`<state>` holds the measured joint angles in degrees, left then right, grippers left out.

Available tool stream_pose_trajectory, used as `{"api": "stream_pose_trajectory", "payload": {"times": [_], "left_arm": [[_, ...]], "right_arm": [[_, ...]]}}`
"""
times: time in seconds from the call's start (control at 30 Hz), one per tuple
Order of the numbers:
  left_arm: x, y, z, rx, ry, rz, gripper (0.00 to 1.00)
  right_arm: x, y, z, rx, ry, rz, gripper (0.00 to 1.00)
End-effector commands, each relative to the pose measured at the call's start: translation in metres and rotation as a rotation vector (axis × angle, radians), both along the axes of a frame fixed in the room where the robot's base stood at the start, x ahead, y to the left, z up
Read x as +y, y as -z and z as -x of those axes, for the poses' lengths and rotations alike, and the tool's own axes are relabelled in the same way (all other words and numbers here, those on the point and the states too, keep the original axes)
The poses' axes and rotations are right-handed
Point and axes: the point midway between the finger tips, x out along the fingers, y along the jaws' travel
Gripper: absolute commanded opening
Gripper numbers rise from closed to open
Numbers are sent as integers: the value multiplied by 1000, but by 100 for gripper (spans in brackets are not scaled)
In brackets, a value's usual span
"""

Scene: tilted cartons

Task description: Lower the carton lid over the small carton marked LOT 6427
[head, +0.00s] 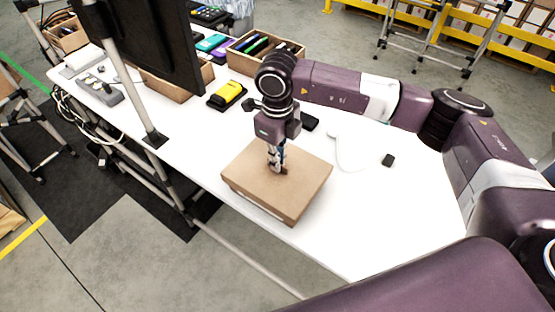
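The brown carton lid (245,178) lies flat-looking over a carton near the front edge of the white table. A pale strip of the small carton (258,213) shows under the lid's front left edge; the rest of the carton is hidden. I cannot read any lot mark. My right gripper (277,168) points down at the middle of the lid, its fingers close together on a small brown grip there. Whether the lid is fully seated on the carton is hard to tell. My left gripper is not in view.
On the white table (330,225), a yellow and black item (227,95) and an open box of items (265,50) stand farther back. A dark monitor (160,35) stands at upper left. The table's front right is clear.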

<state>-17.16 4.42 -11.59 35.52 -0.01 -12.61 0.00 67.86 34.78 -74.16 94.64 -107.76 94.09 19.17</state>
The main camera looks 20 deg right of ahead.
Motion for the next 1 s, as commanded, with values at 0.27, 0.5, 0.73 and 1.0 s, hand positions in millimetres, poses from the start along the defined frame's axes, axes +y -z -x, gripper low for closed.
{"api": "stream_pose_trajectory", "payload": {"times": [0.27,0.5,0.73,1.0], "left_arm": [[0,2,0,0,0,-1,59],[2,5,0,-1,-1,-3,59],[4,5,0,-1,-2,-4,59],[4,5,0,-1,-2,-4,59]], "right_arm": [[0,2,0,0,0,0,0],[0,4,0,0,0,0,0],[0,4,0,0,0,0,0],[0,4,0,0,0,0,15]]}}
